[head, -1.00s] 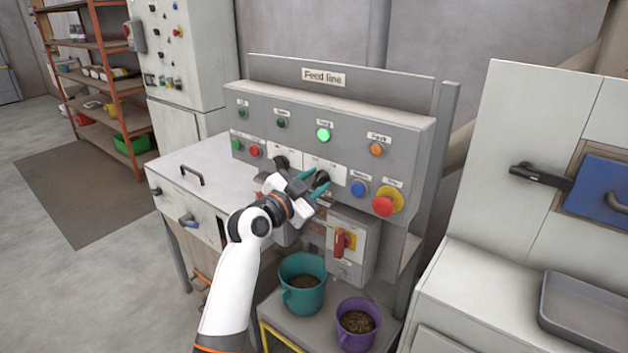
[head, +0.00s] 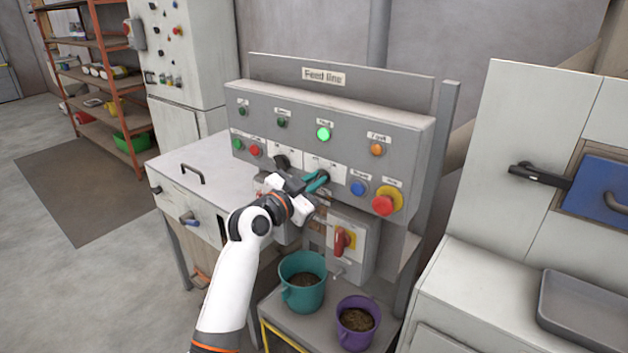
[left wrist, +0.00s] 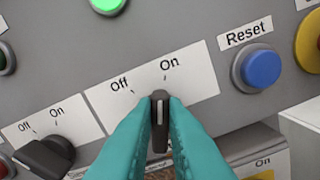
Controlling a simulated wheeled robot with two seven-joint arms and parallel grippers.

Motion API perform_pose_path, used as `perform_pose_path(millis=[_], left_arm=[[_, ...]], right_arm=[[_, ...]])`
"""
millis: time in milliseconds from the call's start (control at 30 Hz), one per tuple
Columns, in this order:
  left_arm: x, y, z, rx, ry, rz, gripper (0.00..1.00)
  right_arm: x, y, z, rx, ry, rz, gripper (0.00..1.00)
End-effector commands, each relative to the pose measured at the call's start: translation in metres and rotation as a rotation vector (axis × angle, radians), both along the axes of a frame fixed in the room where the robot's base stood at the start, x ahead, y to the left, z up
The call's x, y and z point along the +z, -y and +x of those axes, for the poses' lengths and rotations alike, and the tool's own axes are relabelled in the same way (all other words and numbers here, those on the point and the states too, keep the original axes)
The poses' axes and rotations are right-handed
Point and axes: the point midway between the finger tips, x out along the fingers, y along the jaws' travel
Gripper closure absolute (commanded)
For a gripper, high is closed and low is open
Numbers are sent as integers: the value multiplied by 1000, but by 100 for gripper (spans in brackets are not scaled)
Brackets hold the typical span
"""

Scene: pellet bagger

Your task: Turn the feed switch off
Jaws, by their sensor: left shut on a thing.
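The feed switch (left wrist: 160,138) is a black rotary knob on a white plate marked Off and On. In the left wrist view it stands nearly upright, its top end toward the On mark. My left gripper (left wrist: 160,108) has its teal fingers shut on the knob, one on each side. In the head view the gripper (head: 316,181) is at the panel front and hides part of the knob. A green lamp (head: 323,134) above the switch is lit. My right gripper is not in view.
A second black knob (left wrist: 45,157) sits left of the switch. A blue Reset button (head: 358,188) and a red mushroom button (head: 383,205) are to the right. Below are a red-handled switch (head: 340,241), a teal bucket (head: 301,295) and a purple bucket (head: 356,340).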

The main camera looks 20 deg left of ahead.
Motion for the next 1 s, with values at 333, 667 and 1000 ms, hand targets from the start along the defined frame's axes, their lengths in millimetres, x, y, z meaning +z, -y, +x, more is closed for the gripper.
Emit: perform_pose_path(millis=[333,667,1000], left_arm=[[3,-3,1,0,-107,-289,100],[2,-6,2,0,-211,-575,100],[1,-8,3,0,-285,-785,100]], right_arm=[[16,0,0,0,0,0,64],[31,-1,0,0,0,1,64],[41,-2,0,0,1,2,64]])
